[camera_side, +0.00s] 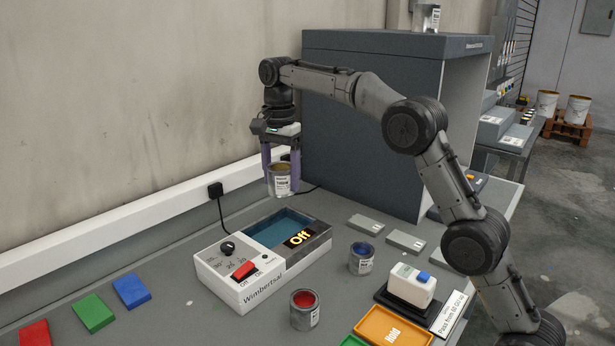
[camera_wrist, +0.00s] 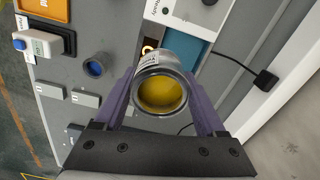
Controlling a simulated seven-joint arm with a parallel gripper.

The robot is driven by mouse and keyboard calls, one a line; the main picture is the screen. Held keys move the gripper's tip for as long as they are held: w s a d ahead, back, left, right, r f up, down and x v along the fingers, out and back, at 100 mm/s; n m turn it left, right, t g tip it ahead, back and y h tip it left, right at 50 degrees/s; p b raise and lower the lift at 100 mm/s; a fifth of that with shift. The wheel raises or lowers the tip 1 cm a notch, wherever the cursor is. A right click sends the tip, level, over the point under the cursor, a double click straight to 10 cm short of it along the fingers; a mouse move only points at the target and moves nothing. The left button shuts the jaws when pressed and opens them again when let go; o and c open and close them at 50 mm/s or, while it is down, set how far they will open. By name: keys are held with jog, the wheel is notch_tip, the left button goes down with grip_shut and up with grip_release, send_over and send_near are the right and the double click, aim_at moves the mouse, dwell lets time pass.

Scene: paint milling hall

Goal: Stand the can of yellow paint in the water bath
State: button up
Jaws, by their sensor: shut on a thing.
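The can of yellow paint (camera_side: 280,181) is a small open metal can with a white label. My gripper (camera_side: 279,158) is shut on it and holds it in the air, behind the water bath in the side view. In the wrist view the can (camera_wrist: 162,92) sits between the purple fingers of my gripper (camera_wrist: 163,88), and yellow paint shows inside. The water bath (camera_side: 218,276) is a white box with a blue-green basin, a dial, a red switch and a display reading "Off". The bath basin (camera_wrist: 188,50) is partly hidden behind the can in the wrist view.
A blue paint can (camera_side: 361,259) and a red paint can (camera_side: 304,310) stand near the bath. A white device with a blue button (camera_side: 411,286) and an orange "Hold" tray (camera_side: 392,330) are at the front right. A large grey cabinet (camera_side: 370,130) stands behind.

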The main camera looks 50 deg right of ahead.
jog(key=shift+w+a+f, duration=0.2)
jog(key=shift+w+f, duration=0.7)
jog(key=shift+f, duration=1.7)
jog(key=shift+w+a+f, duration=0.15)
jog(key=shift+w+f, duration=0.75)
jog(key=shift+f, duration=1.75)
jog(key=shift+w+a+f, duration=0.2)
jog(key=shift+w+f, duration=0.7)
jog(key=shift+f, duration=1.7)
jog(key=shift+f, duration=0.6)
jog(key=o, duration=1.5)
